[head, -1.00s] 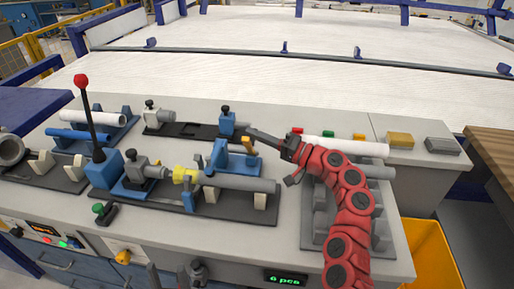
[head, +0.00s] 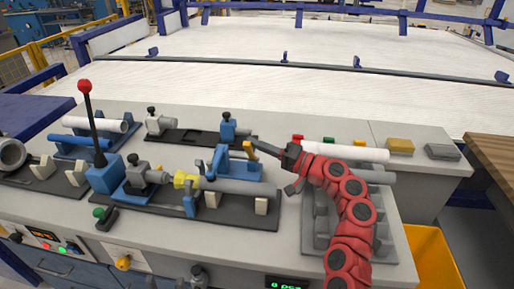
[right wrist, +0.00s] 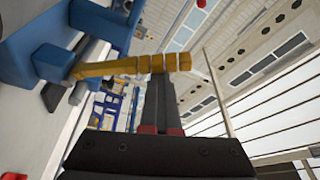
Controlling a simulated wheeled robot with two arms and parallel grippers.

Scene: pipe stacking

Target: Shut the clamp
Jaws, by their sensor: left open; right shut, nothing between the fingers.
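The clamp (head: 228,167) is blue with a short yellow handle (head: 249,150) that stands up, slightly tilted, at its right end. It sits behind a grey pipe (head: 237,187) lying in a black fixture. My right gripper (head: 258,143) is shut and empty, its fingertips beside the upper part of the handle. In the right wrist view, the fingers (right wrist: 162,100) end just under the yellow handle (right wrist: 125,66); I cannot tell whether they touch.
A tall black lever with a red ball (head: 85,86) rises at the left. A yellow coupling (head: 185,180) sits on the grey pipe's left end. A white pipe (head: 345,150) lies on a grey rack behind my right arm. A yellow bin (head: 430,252) stands at the right.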

